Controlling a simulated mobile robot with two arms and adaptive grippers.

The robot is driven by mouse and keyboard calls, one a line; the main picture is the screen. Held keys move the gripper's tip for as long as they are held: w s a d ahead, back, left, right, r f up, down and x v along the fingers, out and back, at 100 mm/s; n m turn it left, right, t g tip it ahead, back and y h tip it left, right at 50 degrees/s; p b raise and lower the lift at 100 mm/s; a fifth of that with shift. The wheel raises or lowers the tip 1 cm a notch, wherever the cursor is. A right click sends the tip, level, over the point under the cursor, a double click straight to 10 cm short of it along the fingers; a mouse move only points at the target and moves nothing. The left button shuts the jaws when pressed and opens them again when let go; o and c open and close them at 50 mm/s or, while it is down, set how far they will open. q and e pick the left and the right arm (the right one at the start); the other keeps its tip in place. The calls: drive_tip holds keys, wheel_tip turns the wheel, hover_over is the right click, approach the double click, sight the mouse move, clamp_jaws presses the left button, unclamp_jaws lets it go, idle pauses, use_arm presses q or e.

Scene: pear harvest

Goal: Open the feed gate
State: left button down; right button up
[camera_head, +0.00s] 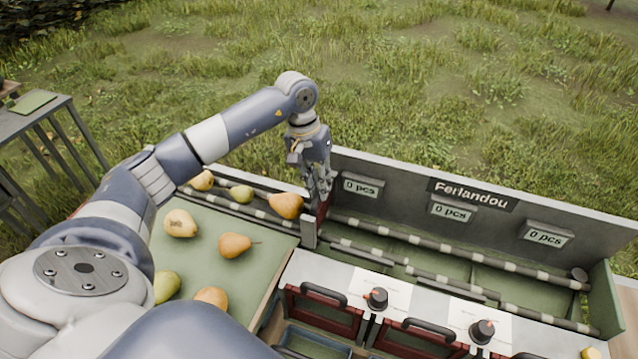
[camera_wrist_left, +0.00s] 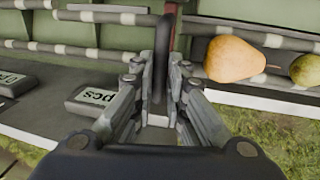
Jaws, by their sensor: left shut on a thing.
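The feed gate (camera_head: 321,214) is a narrow reddish panel standing across the head of the sorting channel, between the pear tray and the rollers. My left gripper (camera_head: 318,192) reaches down on it from above and is shut on its dark handle. In the left wrist view, the dark bar of the handle (camera_wrist_left: 165,45) runs between the fingers of my left gripper (camera_wrist_left: 160,105). The fingers hide part of the gate. My right gripper is in neither view.
Several pears lie on the green tray (camera_head: 205,265). An orange pear (camera_head: 286,205) rests on the rails close beside the gate; it also shows in the left wrist view (camera_wrist_left: 233,60). Count displays (camera_head: 451,211) line the back wall. Red doors with black handles (camera_head: 324,293) stand in front.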

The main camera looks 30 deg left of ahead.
use_arm(q)
wheel_tip(320, 180, up, 8)
drive_tip(key=shift+f, duration=0.25)
drive_tip(key=c, duration=1.6)
unclamp_jaws()
drive_tip(key=shift+f, duration=0.1)
wheel_tip(320, 180, up, 12)
drive_tip(key=a, duration=0.2)
drive_tip(key=shift+s+a, duration=0.15)
drive_tip(key=shift+s, duration=0.15)
drive_tip(key=shift+f, duration=0.15)
